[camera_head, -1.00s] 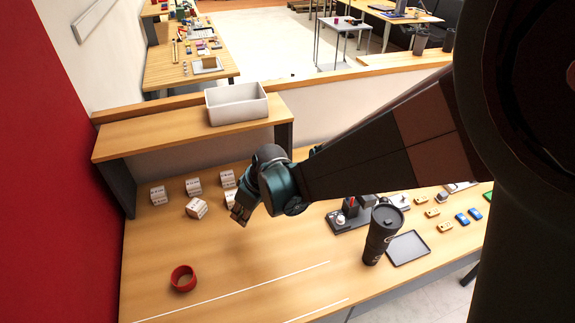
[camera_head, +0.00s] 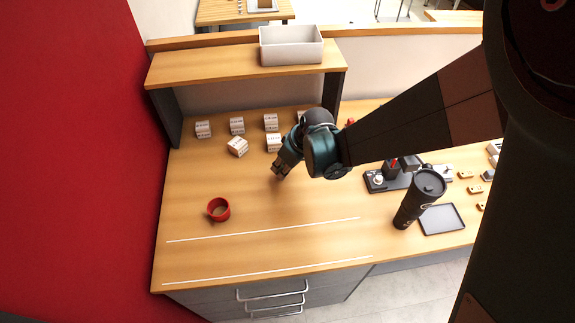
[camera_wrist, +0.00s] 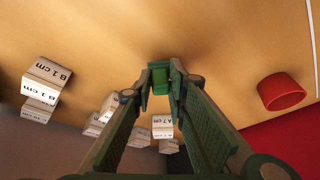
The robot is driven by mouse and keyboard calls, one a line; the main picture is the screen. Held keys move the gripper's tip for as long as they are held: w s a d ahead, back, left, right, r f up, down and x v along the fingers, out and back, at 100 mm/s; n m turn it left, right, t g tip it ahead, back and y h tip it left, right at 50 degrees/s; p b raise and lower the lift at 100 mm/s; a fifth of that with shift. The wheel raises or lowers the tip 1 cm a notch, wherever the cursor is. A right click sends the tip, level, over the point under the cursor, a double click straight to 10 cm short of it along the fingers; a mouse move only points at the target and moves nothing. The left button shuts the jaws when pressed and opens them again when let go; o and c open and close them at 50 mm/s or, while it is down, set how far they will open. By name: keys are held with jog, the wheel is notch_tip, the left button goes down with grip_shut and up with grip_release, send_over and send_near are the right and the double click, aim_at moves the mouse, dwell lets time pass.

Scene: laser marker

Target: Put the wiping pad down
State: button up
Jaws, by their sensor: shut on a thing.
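My gripper (camera_head: 281,168) is over the wooden desk, right of the red ring-shaped pot and in front of the white boxes. In the wrist view its fingers (camera_wrist: 161,84) close on a small green block (camera_wrist: 160,78), which looks like the wiping pad. Only a small face of the pad shows between the fingertips. In the head view I cannot make the pad out. I cannot tell whether it touches the desk (camera_head: 255,255).
Several white lettered boxes (camera_head: 237,147) stand behind my gripper. The red pot (camera_head: 218,209) is at the left, and also in the wrist view (camera_wrist: 281,92). A dark tumbler (camera_head: 418,200) and grey tray (camera_head: 442,219) are at the right. A white bin (camera_head: 291,46) sits on the shelf.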

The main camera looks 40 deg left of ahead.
jog(key=shift+f, duration=1.05)
jog(key=shift+f, duration=0.1)
jog(key=shift+c, duration=0.2)
jog(key=o, duration=0.8)
jog(key=shift+r, duration=0.2)
jog(key=p+v, duration=0.1)
jog(key=v, duration=1)
jog(key=shift+d+r, duration=0.15)
jog(key=shift+r, duration=0.25)
